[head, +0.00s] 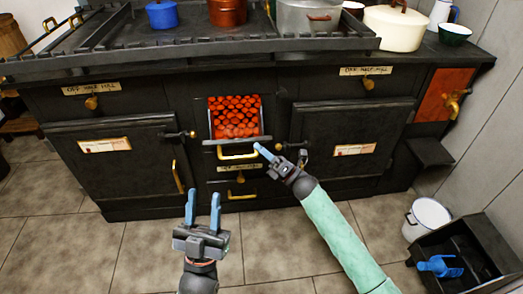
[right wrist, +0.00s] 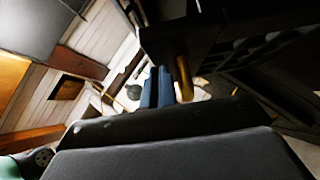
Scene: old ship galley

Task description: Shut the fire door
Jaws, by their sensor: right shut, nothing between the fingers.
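The fire opening (head: 236,117) in the middle of the black stove is uncovered and shows glowing coals. The fire door (head: 225,142) appears lowered below it, seen nearly edge-on, with a brass handle (head: 236,156) under its edge. My right gripper (head: 262,149) has its blue fingers shut and empty just right of this handle. In the right wrist view the fingers (right wrist: 158,88) are together beside a brass bar (right wrist: 184,78); whether they touch cannot be told. My left gripper (head: 203,207) is open and empty, lower left, apart from the stove.
Oven doors flank the fire opening, left (head: 115,155) and right (head: 350,140). Below the handle is a drawer with a brass pull (head: 242,196). Pots stand on the railed stove top. A white bucket (head: 427,218) and a dark box (head: 470,255) sit at right. The tiled floor in front is clear.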

